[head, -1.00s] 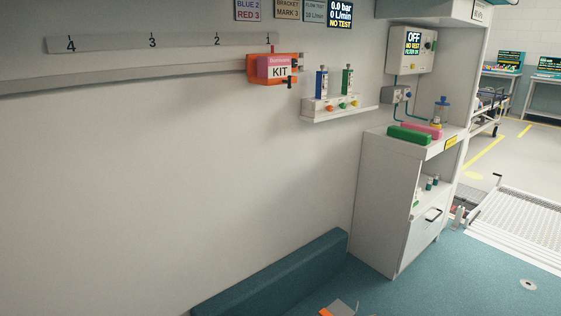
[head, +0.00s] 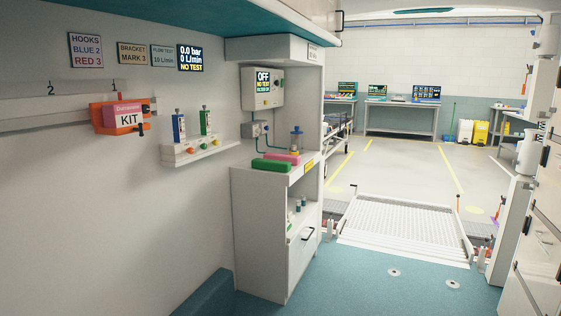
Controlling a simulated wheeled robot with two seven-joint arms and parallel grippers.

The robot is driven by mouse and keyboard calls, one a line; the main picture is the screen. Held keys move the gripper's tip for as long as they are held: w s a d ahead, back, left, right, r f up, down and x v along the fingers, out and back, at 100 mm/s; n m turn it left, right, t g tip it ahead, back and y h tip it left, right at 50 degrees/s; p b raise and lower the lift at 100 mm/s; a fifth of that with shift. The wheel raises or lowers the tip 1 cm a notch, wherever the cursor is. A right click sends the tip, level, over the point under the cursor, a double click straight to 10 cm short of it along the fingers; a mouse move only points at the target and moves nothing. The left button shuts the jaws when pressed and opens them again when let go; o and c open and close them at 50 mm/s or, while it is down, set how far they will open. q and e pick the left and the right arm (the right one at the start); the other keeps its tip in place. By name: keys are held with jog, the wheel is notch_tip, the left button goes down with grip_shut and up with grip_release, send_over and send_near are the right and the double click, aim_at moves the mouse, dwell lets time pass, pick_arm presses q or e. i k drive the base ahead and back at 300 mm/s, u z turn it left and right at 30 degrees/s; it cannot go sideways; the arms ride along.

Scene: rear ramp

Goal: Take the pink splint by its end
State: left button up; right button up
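A pink splint (head: 281,157) lies on top of the white cabinet (head: 262,182) left of the middle in the head view. A green splint-like block (head: 271,165) lies beside it, on the nearer side. The far end of the pink splint is close to a clear jar with a blue top (head: 296,140). Neither of my grippers shows in the view.
A wall shelf (head: 198,152) with blue and green bottles sticks out left of the cabinet. An orange bracket (head: 120,129) holds a pink-and-white kit. A teal bench (head: 208,295) stands low in front. Teal floor (head: 372,290) is clear up to the ramp (head: 405,228).

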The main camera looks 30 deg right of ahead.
aim_at(296, 160)
jog(key=z, duration=0.25)
jog(key=k, duration=0.3)
jog(key=z, duration=1.85)
jog(key=i, duration=2.85)
jog(key=u, duration=0.6)
jog(key=i, duration=1.65)
jog(key=u, duration=1.3)
